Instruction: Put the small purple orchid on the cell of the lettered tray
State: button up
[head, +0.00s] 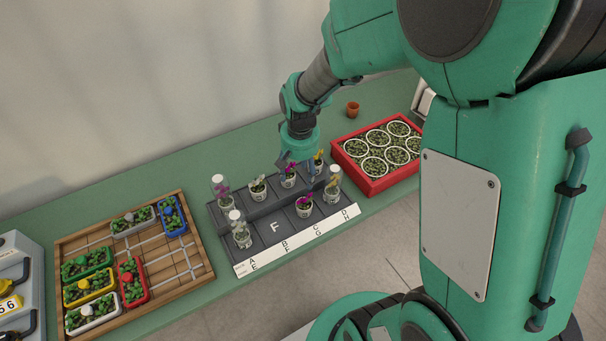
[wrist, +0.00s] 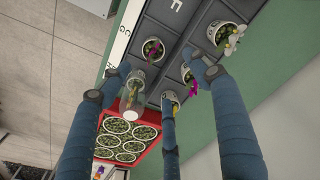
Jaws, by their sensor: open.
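The dark lettered tray (head: 262,209) has two rows of cells and a white label strip. Cell F (head: 274,227) is bare. A purple orchid (head: 289,181) stands in a white pot in the back row; it also shows in the wrist view (wrist: 191,88), partly hidden by a finger. A darker magenta orchid (head: 304,208) stands in cell G, in the wrist view too (wrist: 152,49). Another purple bloom (head: 222,189) is under a clear cover at the back left. My gripper (head: 299,170) is open above the tray's right half, fingers spread around empty space in the wrist view (wrist: 166,82).
A white orchid (head: 258,188) and a yellow one (head: 319,162) share the back row. Clear-covered pots stand front left (head: 241,236) and front right (head: 333,192). A red crate of potted seedlings (head: 374,190) is to the right, a wooden seedling tray (head: 199,260) to the left.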

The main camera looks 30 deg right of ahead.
jog(key=s+a+r+n+t, duration=0.1)
jog(key=s+a+r, duration=0.2)
jog(key=r, duration=0.4)
jog(key=s+a+r+n+t, duration=0.1)
jog(key=s+a+r, duration=0.15)
jog(key=r, duration=0.55)
jog(key=s+a+r+n+t, duration=0.1)
jog(key=s+a+r, duration=0.3)
jog(key=s+r, duration=0.5)
jog(key=s+t, duration=0.1)
jog(key=s, duration=0.3)
jog(key=shift+s+a+r+n+t, duration=0.15)
jog(key=shift+s+r+n+t, duration=0.15)
jog(key=shift+r+n, duration=0.1)
jog(key=shift+f, duration=0.15)
